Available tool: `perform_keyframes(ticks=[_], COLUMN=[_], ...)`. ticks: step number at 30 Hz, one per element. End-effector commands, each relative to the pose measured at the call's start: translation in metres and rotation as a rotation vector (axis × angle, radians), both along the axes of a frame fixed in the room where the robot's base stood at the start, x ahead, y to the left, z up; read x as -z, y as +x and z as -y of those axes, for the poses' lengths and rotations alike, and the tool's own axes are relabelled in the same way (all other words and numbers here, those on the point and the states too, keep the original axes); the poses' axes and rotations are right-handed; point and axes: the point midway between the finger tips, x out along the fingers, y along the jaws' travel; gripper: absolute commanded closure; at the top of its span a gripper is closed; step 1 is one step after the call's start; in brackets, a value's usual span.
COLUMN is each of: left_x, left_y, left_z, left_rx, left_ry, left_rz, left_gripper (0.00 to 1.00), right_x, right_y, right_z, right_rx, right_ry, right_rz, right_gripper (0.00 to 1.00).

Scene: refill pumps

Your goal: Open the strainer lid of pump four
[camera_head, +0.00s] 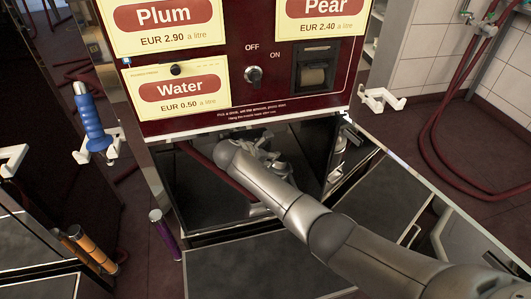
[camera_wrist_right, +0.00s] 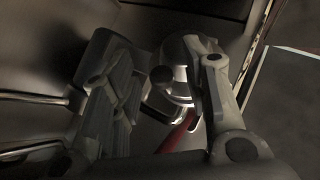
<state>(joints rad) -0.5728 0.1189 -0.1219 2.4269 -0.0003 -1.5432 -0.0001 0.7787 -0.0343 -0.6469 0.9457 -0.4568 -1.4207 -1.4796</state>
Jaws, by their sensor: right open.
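In the wrist view a shiny metal cylinder with a rounded cap (camera_wrist_right: 177,78), apparently the strainer, stands inside a dark compartment. A red bar or pipe (camera_wrist_right: 178,134) shows just below it. My right gripper (camera_wrist_right: 158,88) is open, with one finger on each side of the cylinder; I cannot tell whether they touch it. In the head view my right arm reaches from the lower right into the open lower bay of the pump (camera_head: 210,195). The right gripper (camera_head: 268,155) is partly hidden behind the wrist. My left gripper is not in view. No pump number is readable.
The pump front (camera_head: 225,110) hangs above the bay, with Plum, Pear and Water labels and an OFF/ON switch (camera_head: 254,75). A blue nozzle (camera_head: 91,122) sits at the left. A red hose (camera_head: 440,155) loops at the right. Two metal rods (camera_wrist_right: 35,98) lie left in the wrist view.

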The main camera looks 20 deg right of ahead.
Motion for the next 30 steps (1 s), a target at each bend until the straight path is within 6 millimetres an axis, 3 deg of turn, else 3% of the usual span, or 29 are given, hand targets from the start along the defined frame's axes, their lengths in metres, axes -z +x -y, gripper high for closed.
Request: perform_keyframes(ticks=[11,21,30], left_x=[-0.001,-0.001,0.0], left_y=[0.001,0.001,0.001], left_z=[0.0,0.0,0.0], left_rx=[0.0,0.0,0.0], left_ry=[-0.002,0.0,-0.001], left_rz=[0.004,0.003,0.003], left_gripper=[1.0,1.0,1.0], right_x=[-0.016,-0.018,-0.018], right_y=[-0.013,-0.069,-0.097], right_z=[-0.015,-0.072,-0.1], right_rx=[-0.002,-0.002,0.001], right_ry=[0.002,0.003,0.0], right_rz=[0.004,0.0,-0.001], right_gripper=[0.58,0.58,0.58])
